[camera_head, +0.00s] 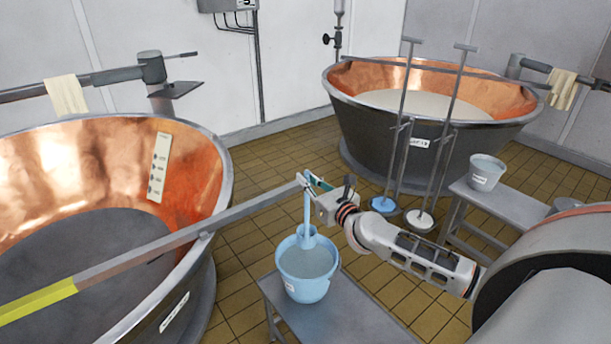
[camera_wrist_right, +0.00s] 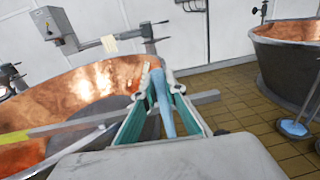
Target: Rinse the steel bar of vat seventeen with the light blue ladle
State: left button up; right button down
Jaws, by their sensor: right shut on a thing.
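My right gripper (camera_head: 314,188) is shut on the upper handle of the light blue ladle (camera_head: 306,212). The handle hangs near upright, and its bowl end is at the light blue bucket (camera_head: 303,288); I cannot tell if it touches the water. In the right wrist view the blue handle (camera_wrist_right: 163,104) stands between the green-padded fingers (camera_wrist_right: 160,92). The steel bar (camera_head: 240,211) with a yellow end lies across the rim of the near copper vat (camera_head: 217,165). Its free end is close beside my gripper. The near vat's label is unreadable. My left gripper is out of view.
The bucket stands on a low grey table (camera_head: 345,312). A second copper vat (camera_head: 440,95) stands behind, with two long-handled tools (camera_head: 400,120) leaning on it. A white bucket (camera_head: 486,172) sits on a right-hand bench (camera_head: 500,202). Tiled floor (camera_head: 265,165) is open between the vats.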

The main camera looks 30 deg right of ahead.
jog(key=b, duration=0.5)
send_over(308, 227)
jog(key=f, duration=0.6)
jog(key=shift+w+f, duration=0.15)
jog(key=shift+w, duration=0.25)
notch_tip(308, 227, down, 8)
jog(key=b, duration=0.6)
jog(key=shift+f, duration=0.1)
notch_tip(308, 227, down, 2)
jog(key=shift+f+b, duration=0.1)
jog(key=shift+b, duration=0.75)
jog(key=shift+f+b, duration=0.55)
jog(key=shift+f, duration=0.15)
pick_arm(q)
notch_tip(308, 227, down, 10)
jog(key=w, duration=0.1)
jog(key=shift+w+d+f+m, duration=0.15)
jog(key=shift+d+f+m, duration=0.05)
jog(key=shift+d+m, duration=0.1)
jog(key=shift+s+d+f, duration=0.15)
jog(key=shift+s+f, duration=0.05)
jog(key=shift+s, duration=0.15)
